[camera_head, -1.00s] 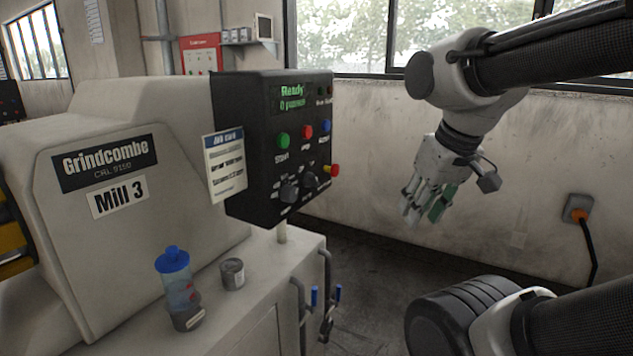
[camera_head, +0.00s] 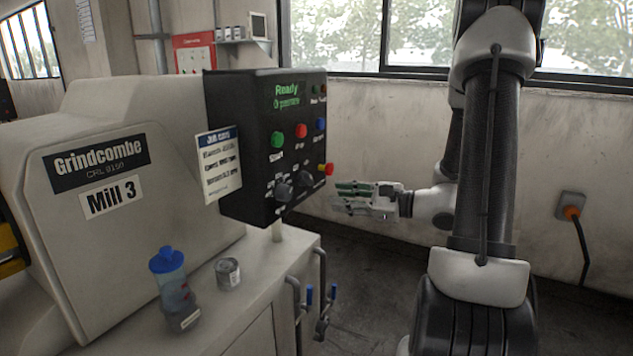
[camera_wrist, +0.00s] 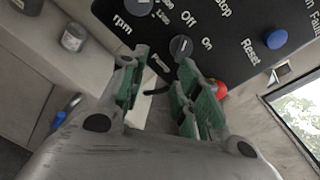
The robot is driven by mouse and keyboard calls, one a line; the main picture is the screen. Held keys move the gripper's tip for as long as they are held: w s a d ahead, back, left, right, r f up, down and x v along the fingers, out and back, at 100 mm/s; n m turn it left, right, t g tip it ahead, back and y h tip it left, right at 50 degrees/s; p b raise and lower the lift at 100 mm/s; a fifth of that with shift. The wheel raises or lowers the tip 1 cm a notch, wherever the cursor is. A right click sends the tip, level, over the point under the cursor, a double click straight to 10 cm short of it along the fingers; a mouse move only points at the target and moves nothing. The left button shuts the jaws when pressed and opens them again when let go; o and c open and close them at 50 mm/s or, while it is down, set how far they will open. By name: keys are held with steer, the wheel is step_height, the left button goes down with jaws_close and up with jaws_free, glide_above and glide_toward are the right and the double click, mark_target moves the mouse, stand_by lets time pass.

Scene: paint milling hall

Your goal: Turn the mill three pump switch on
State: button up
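The mill three control panel (camera_head: 240,150) is a black box on a post, its screen reading "Ready". The pump switch, a dark rotary knob (camera_wrist: 181,47) marked Off and On, shows in the wrist view just beyond my fingertips; in the head view it is the right-hand knob (camera_head: 305,179) low on the panel. Its pointer looks roughly upright between the two words, but I cannot tell its setting surely. My gripper (camera_head: 340,198) is open and empty, right of the panel's lower edge and pointing at it. In the wrist view its green-padded fingers (camera_wrist: 155,85) are apart and the knob lies ahead of the gap.
A second knob marked rpm (camera_head: 283,191) sits left of the switch. A red button (camera_head: 328,169) sticks out at the panel's right edge, and a blue Reset button (camera_wrist: 274,39) is nearby. A blue-capped bottle (camera_head: 172,280) and a tin (camera_head: 228,272) stand on the ledge.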

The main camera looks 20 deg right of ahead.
mark_target(312, 180)
steer(key=shift+t, duration=0.7)
steer(key=w+a, duration=0.1)
steer(key=w, duration=0.1)
steer(key=w+a+r, duration=0.1)
steer(key=w, duration=0.2)
steer(key=w+a+r, duration=0.1)
steer(key=w+a, duration=0.1)
steer(key=shift+w+a+r, duration=0.1)
steer(key=shift+w, duration=0.2)
steer(key=shift+c, duration=0.4)
steer(key=shift+m, duration=0.3)
jaws_close()
